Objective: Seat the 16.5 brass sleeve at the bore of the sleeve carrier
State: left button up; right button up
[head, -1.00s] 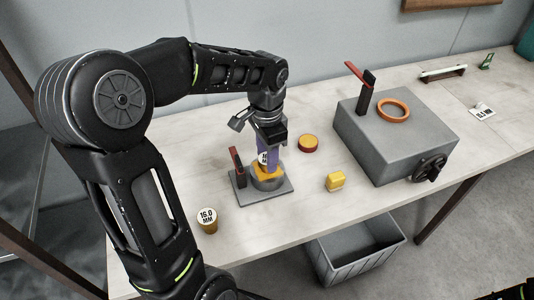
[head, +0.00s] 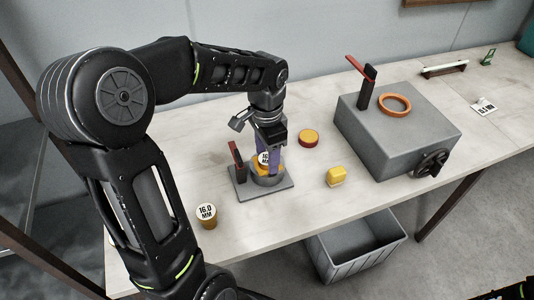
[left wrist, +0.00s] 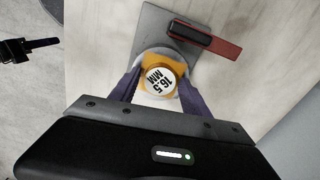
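The 16.5 brass sleeve (head: 263,159) stands upright with its white label up at the sleeve carrier (head: 285,187), a grey plate with a round grey holder. In the left wrist view the label (left wrist: 162,81) reads 16.5 MM, and orange shows around it. My left gripper (head: 268,163) points down over the carrier, its purple fingers on either side of the sleeve. The fingers (left wrist: 160,88) lie very close to it; whether they touch it is unclear. The bore and the sleeve's lower end are hidden. My right gripper is not clearly in view.
A 16.0 MM sleeve (head: 207,215) stands at the front left. A red-handled post (head: 237,160) rises from the carrier plate. A yellow block (head: 336,176), an orange-topped disc (head: 308,138) and a grey box (head: 398,135) with an orange ring (head: 394,104) lie to the right.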

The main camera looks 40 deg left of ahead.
pick_arm(q)
jog(key=shift+o, duration=1.1)
notch_tip(320, 180, up, 8)
jog(key=shift+f, duration=0.1)
dwell(0.5)
